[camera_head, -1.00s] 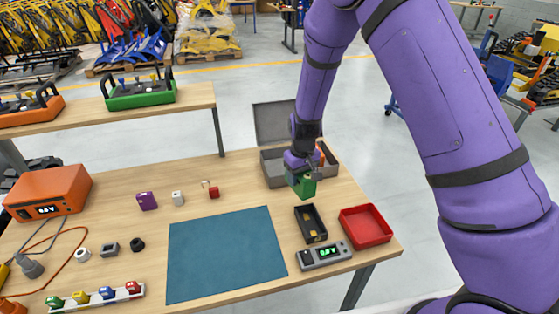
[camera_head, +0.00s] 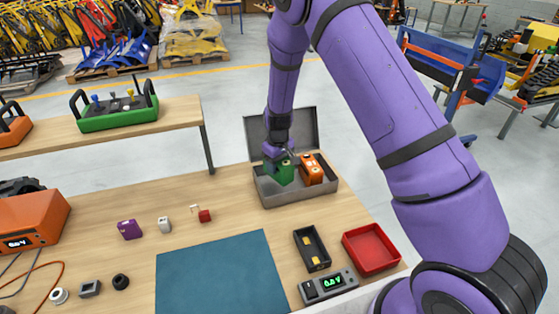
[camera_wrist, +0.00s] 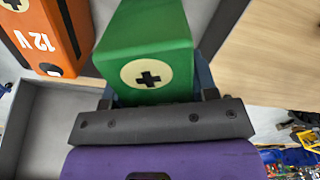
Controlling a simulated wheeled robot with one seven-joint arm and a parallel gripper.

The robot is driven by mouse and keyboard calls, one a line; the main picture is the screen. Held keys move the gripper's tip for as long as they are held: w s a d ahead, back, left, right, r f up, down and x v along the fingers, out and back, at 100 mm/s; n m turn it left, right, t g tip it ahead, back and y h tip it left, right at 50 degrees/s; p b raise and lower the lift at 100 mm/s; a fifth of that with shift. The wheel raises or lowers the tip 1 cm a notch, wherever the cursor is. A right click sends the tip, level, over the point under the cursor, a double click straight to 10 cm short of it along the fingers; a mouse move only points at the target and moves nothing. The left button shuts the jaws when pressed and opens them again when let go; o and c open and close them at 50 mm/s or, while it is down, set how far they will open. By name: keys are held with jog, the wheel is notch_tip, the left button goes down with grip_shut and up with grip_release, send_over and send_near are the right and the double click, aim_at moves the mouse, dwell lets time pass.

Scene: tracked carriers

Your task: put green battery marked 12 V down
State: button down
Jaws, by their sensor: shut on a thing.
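My gripper (camera_head: 279,157) is shut on a green battery (camera_head: 282,174) at the open grey case (camera_head: 306,194). The battery is in the left part of the case opening; I cannot tell whether it touches the case floor. In the wrist view the green battery (camera_wrist: 147,45) shows a cream disc with a black plus, and no voltage mark shows on it. An orange battery (camera_head: 312,172) stands in the right part of the case, beside the green one. In the wrist view the orange battery (camera_wrist: 45,35) is marked 12 V.
The case lid (camera_head: 300,128) stands open behind. In front are a black holder (camera_head: 312,249), a red tray (camera_head: 371,249) and a grey meter (camera_head: 328,286). A blue mat (camera_head: 222,275) lies to the left, with small blocks beyond it.

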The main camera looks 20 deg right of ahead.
aim_at(278, 176)
jog(key=shift+f, duration=2.65)
jog(key=shift+f, duration=0.1)
jog(key=shift+c, duration=2)
grip_release()
